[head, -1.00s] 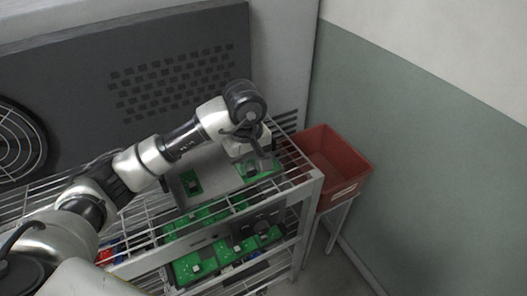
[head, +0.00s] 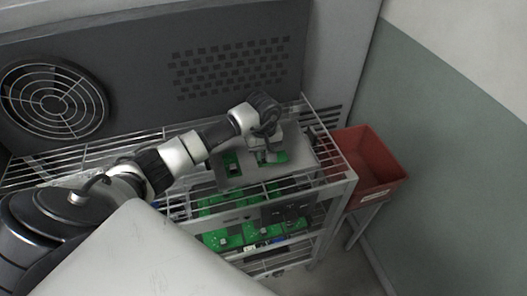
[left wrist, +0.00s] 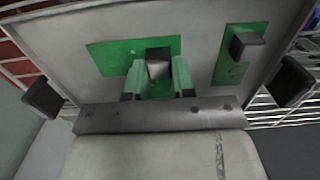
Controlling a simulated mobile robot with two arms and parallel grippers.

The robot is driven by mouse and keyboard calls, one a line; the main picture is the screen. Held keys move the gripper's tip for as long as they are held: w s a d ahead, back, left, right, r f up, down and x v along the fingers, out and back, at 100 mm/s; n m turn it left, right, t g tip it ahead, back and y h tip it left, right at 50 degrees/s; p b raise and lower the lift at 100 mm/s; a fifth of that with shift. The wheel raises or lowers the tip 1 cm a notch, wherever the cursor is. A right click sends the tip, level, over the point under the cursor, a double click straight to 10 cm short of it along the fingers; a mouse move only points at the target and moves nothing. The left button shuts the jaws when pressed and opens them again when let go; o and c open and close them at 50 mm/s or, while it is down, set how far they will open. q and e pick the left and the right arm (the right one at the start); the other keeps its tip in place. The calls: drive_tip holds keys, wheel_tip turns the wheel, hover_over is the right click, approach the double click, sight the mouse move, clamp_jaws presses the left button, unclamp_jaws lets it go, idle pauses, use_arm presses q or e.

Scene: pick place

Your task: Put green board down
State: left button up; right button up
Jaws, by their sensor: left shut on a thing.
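My left gripper (head: 266,153) is over the top of the wire rack, pointing down at a grey tray (head: 303,162). It is shut on a green board (head: 281,157), whose near part it partly hides. In the left wrist view the fingers (left wrist: 158,80) close on a grey block on the green board (left wrist: 108,54). The board is over the tray surface; I cannot tell whether it touches. A second green board (head: 232,168) with a dark block lies on the tray beside it, and shows in the left wrist view (left wrist: 230,72). My right gripper is not in view.
The wire rack (head: 345,190) holds several green boards (head: 222,240) on lower levels. A red bin (head: 378,163) stands right of the rack. A dark panel with a fan grille (head: 52,100) rises behind. The rack top left of the tray is bare wire.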

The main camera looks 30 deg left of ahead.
use_arm(q)
drive_tip(key=shift+f, duration=0.7)
drive_tip(key=shift+f, duration=0.25)
drive_tip(key=o, duration=0.9)
drive_tip(key=shift+r, duration=0.1)
drive_tip(key=shift+r, duration=0.1)
